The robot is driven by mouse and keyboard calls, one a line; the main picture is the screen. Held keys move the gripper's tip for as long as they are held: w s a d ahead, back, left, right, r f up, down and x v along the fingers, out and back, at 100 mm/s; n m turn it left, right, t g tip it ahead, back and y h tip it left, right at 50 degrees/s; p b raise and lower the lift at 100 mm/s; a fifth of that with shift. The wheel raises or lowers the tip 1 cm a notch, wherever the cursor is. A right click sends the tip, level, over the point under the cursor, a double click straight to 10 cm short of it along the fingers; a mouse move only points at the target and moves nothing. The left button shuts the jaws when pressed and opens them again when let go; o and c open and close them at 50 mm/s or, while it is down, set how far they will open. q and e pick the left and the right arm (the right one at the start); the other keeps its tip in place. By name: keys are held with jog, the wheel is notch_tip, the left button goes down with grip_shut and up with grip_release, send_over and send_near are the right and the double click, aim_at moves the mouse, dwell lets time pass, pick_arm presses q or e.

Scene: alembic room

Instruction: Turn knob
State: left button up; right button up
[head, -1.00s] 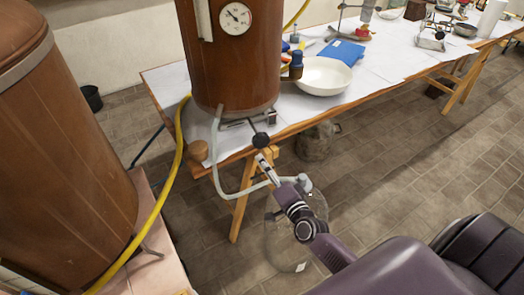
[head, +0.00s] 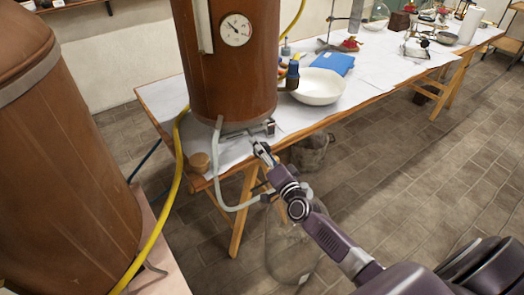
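The copper vessel (head: 232,75) with a round white dial (head: 236,29) stands at the left end of the white-covered table. A thin metal rod (head: 238,133) comes out near its base. The dark knob at this spot cannot be made out now; my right gripper (head: 260,148) is at the place and may hide it. The gripper's fingers point up and left, just below the vessel's lower rim. They are too small to tell whether they are open or closed on the knob. My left gripper is not in view.
A pale hose (head: 217,170) curves down from the vessel to a clear glass flask (head: 290,260) below my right arm. A white bowl (head: 319,86) stands right of the vessel. A larger copper vessel (head: 65,150) and yellow hose (head: 170,205) are at left.

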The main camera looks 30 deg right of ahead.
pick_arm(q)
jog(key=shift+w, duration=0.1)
pick_arm(e)
jog(key=shift+w, duration=0.1)
jog(key=shift+c, duration=0.7)
jog(key=c, duration=1.1)
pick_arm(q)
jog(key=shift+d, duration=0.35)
pick_arm(e)
jog(key=shift+o, duration=0.2)
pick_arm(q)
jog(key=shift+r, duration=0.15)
pick_arm(e)
jog(key=shift+n, duration=0.3)
